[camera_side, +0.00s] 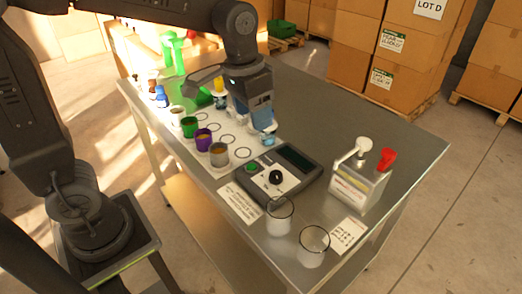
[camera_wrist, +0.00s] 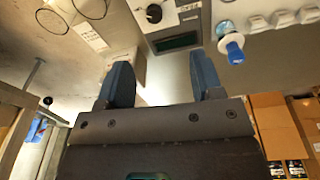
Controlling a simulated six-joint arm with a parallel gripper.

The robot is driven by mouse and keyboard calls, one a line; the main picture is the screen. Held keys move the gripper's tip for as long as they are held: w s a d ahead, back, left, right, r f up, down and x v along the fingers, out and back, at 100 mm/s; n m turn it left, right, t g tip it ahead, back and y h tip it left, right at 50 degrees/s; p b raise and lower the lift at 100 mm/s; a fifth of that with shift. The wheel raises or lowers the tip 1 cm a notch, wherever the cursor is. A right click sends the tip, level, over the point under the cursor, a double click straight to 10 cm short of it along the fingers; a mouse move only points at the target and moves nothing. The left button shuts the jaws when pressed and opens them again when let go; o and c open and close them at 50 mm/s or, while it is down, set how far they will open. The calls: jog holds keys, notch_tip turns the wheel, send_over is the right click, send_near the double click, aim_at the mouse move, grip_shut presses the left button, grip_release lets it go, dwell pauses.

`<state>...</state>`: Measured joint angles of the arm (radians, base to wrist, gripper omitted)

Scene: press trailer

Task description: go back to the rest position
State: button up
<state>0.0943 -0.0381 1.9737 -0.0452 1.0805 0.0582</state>
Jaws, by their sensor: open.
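My gripper (camera_side: 264,130) hangs over the steel table (camera_side: 345,125) in the side view, behind the grey device with a black knob (camera_side: 275,177). In the wrist view its two blue fingers stand wide apart, with nothing between them (camera_wrist: 162,82). The device shows beyond the fingers in the wrist view, with its dark display (camera_wrist: 176,41). The fingers look clear of the device, but their exact height above the table is hard to tell.
Several small cups, including a purple one (camera_side: 203,140), stand left of the device. Two clear beakers (camera_side: 279,216) (camera_side: 313,246) stand at the front. Cardboard boxes (camera_side: 400,60) are stacked behind the table.

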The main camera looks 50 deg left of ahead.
jog(key=s+a+n+t, duration=0.1)
jog(key=s+a+t, duration=0.3)
jog(key=s, duration=0.9)
jog(key=shift+s+r+n+y, duration=0.3)
jog(key=shift+s+r, duration=0.05)
jog(key=shift+s, duration=0.05)
